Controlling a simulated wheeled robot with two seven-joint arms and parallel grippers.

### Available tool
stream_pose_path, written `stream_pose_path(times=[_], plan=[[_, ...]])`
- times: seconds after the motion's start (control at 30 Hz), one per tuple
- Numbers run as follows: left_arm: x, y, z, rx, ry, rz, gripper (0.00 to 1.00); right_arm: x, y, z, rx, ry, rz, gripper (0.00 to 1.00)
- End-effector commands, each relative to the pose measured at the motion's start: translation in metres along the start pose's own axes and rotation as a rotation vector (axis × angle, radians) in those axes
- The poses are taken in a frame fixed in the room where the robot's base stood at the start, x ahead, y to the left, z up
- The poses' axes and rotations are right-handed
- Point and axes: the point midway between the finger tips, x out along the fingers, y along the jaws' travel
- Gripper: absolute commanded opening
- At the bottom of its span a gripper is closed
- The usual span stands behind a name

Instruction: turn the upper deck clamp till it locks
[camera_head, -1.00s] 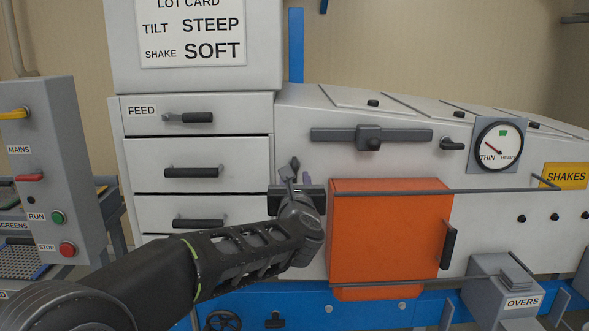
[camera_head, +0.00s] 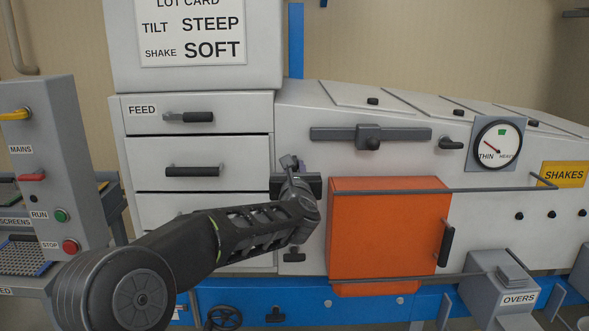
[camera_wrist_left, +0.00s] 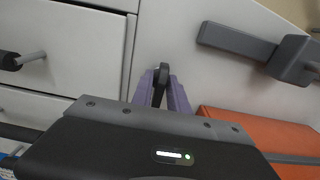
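The upper deck clamp (camera_wrist_left: 162,74) shows in the left wrist view as a dark, narrow handle against the pale machine panel. My left gripper (camera_wrist_left: 161,84) has its two purple fingers on either side of this handle, close against it. In the head view my left gripper (camera_head: 290,163) is at the panel, left of the orange door, and its palm and wrist hide most of the clamp. Whether the clamp is locked cannot be seen. My right gripper is in neither current view.
White drawers (camera_head: 195,152) with protruding handles are to the left. A grey bar latch (camera_head: 370,135) is above right. A lower black fitting (camera_head: 294,255) sits below my wrist.

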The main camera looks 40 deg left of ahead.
Motion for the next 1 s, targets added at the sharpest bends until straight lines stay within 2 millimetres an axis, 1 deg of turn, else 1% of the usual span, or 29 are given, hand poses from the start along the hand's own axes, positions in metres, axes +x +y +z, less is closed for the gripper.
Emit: stream_pose_path(times=[0.03,0.17,0.2,0.73,1.0], plan=[[0.000,0.000,0.000,0.000,0.000,0.000,0.11,0.000,0.000,0.000,0.000,0.000,0.000,0.00],[0.000,0.000,0.000,0.000,0.000,0.000,0.01,0.000,0.000,0.000,0.000,0.000,0.000,0.00],[0.000,0.000,0.000,0.000,0.000,0.000,0.00,0.000,0.000,0.000,0.000,0.000,0.000,0.00],[0.000,0.000,-0.001,0.023,0.000,0.000,0.00,0.002,0.001,0.000,0.000,0.000,0.000,0.00],[0.000,-0.001,-0.001,0.135,-0.002,-0.001,0.00,0.010,0.004,0.000,0.000,0.001,0.000,0.00]])
